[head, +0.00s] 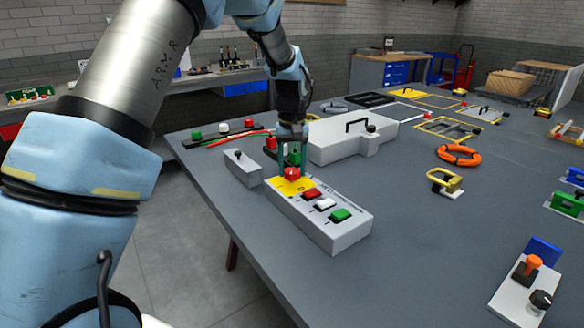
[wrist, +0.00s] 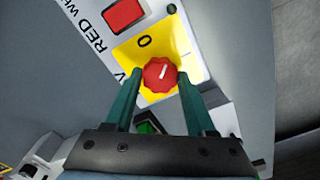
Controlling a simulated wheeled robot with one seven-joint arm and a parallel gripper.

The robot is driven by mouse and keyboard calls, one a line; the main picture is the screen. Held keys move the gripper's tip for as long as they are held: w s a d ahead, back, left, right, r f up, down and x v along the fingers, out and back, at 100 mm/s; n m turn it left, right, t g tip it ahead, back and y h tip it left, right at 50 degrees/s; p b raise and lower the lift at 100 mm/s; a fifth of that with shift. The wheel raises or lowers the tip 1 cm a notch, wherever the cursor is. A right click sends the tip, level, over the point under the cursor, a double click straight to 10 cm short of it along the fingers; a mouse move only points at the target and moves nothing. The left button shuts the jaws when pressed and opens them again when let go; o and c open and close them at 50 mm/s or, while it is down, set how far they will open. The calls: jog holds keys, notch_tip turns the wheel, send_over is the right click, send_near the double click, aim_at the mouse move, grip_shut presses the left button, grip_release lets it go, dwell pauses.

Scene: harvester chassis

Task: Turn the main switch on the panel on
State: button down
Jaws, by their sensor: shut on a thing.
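The panel (head: 336,233) is a long white box on the grey table, with a yellow plate at its far left end. The main switch is a red ribbed knob (head: 292,174) on that plate, with a white pointer line on top. In the wrist view the red knob (wrist: 160,74) sits between the two green fingers of my gripper (wrist: 158,80). The line points up and slightly right there, near the 0 mark. My gripper (head: 291,168) reaches down from above and is shut on the knob. Its fingers hide the knob's sides.
On the panel are a red button (head: 312,194), a white button (head: 325,204) and a green button (head: 341,215). A small grey box (head: 243,168) stands left of the panel, and a larger white box (head: 345,146) behind it.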

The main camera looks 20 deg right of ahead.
aim_at(292, 171)
jog(key=m, duration=0.4)
jog(key=shift+m, duration=2.1)
jog(key=shift+c, duration=1.2)
grip_release()
notch_tip(292, 171, up, 11)
jog(key=b, duration=0.2)
